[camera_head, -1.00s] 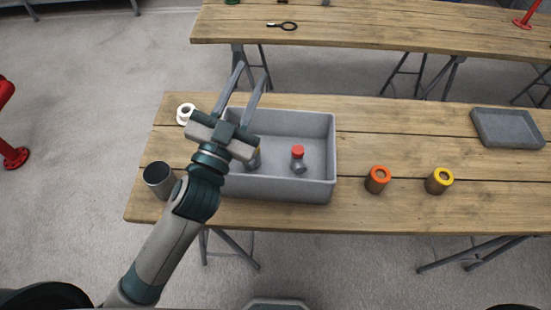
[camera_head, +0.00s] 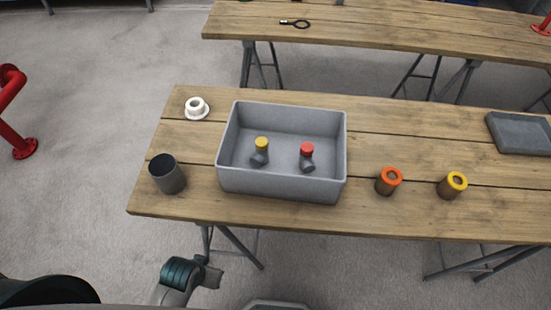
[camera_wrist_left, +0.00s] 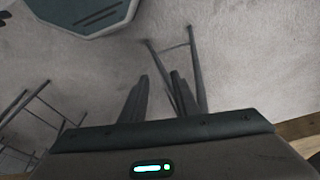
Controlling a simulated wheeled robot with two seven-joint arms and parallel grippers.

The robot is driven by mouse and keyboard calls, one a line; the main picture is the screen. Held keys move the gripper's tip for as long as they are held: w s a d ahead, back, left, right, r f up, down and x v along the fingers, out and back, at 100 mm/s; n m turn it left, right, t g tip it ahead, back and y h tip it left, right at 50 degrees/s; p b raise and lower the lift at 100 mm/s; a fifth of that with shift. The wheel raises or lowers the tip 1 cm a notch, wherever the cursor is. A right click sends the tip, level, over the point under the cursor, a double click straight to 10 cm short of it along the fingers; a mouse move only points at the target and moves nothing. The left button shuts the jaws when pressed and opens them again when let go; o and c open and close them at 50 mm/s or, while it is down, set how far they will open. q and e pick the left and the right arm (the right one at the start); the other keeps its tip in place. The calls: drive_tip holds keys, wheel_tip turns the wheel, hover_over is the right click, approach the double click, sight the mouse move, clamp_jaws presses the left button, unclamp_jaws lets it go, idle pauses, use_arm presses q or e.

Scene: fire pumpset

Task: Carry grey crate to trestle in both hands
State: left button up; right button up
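The grey crate (camera_head: 282,184) stands upright on the near wooden trestle table (camera_head: 420,225), left of its middle. It is open-topped and holds two small grey fittings, one with a yellow cap (camera_head: 261,145) and one with a red cap (camera_head: 307,150). A second wooden trestle table (camera_head: 390,35) stands behind. My left arm is low in front of the near table, away from the crate. In the left wrist view my left gripper (camera_wrist_left: 160,85) has its fingers apart with nothing between them, over the floor. My right gripper is not in view.
A dark grey cup (camera_head: 167,174) and a white flanged ring (camera_head: 196,108) are left of the crate. An orange-topped cylinder (camera_head: 388,181) and a yellow-topped one (camera_head: 452,186) stand to its right. A grey tray (camera_head: 520,133) lies at the far right.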

use_arm(q)
drive_tip(key=s+f+g+b, duration=0.1)
drive_tip(key=s+f+b, duration=0.25)
drive_tip(key=f, duration=1.05)
drive_tip(key=s+f+b, duration=0.2)
drive_tip(key=s+f, duration=0.2)
drive_tip(key=f, duration=0.9)
drive_tip(key=s+a+f+g+b, duration=0.1)
drive_tip(key=s+a+f+b, duration=0.2)
drive_tip(key=s+f, duration=1)
drive_tip(key=shift+s+a+f, duration=0.25)
drive_tip(key=shift+s+f, duration=0.1)
drive_tip(key=shift+f, duration=0.2)
drive_tip(key=shift+s, duration=0.1)
